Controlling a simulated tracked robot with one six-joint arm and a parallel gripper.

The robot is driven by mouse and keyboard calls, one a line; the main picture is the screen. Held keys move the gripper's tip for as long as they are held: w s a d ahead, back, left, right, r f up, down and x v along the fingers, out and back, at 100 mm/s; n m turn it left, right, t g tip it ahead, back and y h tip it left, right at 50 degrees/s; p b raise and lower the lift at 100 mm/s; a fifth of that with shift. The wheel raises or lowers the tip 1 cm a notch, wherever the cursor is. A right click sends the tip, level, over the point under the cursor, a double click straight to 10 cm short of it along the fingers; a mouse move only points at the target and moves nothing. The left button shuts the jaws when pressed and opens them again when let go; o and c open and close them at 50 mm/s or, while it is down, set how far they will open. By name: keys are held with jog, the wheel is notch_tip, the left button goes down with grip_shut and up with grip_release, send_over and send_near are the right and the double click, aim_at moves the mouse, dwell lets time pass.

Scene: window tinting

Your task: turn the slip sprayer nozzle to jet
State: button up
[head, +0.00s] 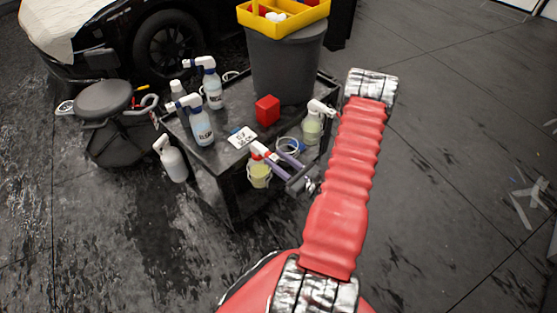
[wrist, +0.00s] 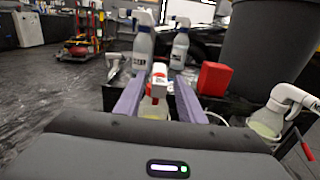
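Two clear spray bottles with white and blue heads stand on the dark cart: a nearer one (head: 201,130) and a farther one (head: 213,92). Both show in the wrist view, on the left (wrist: 144,42) and right (wrist: 180,47). Their labels are too small to read surely, so I cannot tell which is the slip sprayer; nozzle settings are not legible. My gripper (wrist: 158,100) is open, its purple fingers apart. Between them in the wrist view appears a white and red head (wrist: 158,80) of a small yellowish bottle (head: 259,174). I see no clear contact.
A white sprayer (head: 172,161) and a black stool (head: 103,99) are left.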

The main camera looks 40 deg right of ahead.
grip_shut()
jog(key=shift+d, duration=0.2)
jog(key=shift+a, duration=0.15)
